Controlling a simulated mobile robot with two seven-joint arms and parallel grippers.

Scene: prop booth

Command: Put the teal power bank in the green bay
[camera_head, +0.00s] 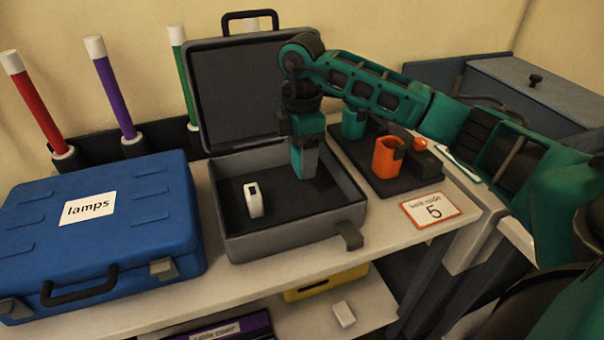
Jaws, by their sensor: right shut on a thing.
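My right gripper (304,160) reaches down into the open grey case (290,240) from above. It is shut on a teal block (296,164), which looks like the power bank. The block is partly hidden by the grey finger, and its lower end is close to the case floor; I cannot tell if it touches. No green bay can be clearly made out in this view. My left gripper is not in view.
A white device (253,199) is in the case, left of my gripper. The case lid (240,90) stands open behind. A blue lamps case (110,230) is left. Right, a dark tray (420,184) holds an orange cup (387,158) and a teal cup (354,124).

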